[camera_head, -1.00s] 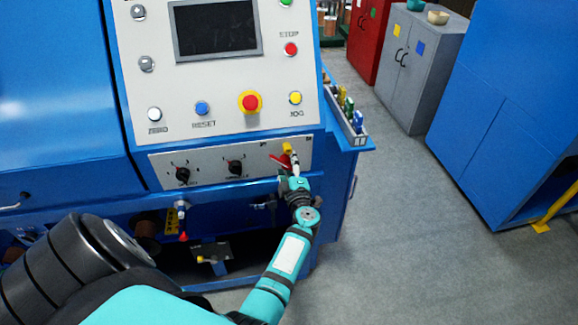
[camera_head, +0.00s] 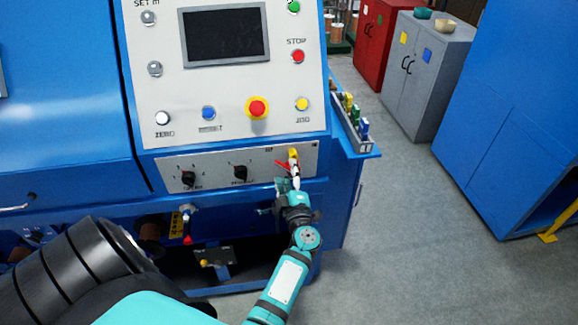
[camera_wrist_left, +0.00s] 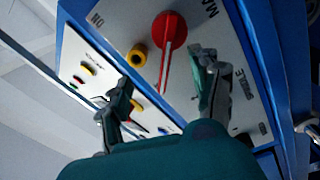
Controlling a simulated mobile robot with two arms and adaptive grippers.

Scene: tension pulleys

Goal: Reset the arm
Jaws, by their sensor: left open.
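A red lever with a round hub (camera_wrist_left: 168,32) sits on the light panel in the left wrist view, its handle pointing down between my fingers. It shows small and red in the head view (camera_head: 282,165). A yellow knob (camera_wrist_left: 137,56) is beside it, also in the head view (camera_head: 294,153). My left gripper (camera_wrist_left: 166,76) is open, with one finger on each side of the handle. I cannot tell whether either finger touches it. In the head view my left gripper (camera_head: 295,178) is at the right end of the lower panel and partly covers the lever. My right gripper is not seen.
The blue machine has a control panel with a dark screen (camera_head: 225,36) and a red stop knob (camera_head: 257,107). A tray of coloured items (camera_head: 355,122) hangs at its right side. Grey floor (camera_head: 400,230) lies clear to the right, before a grey cabinet (camera_head: 427,75).

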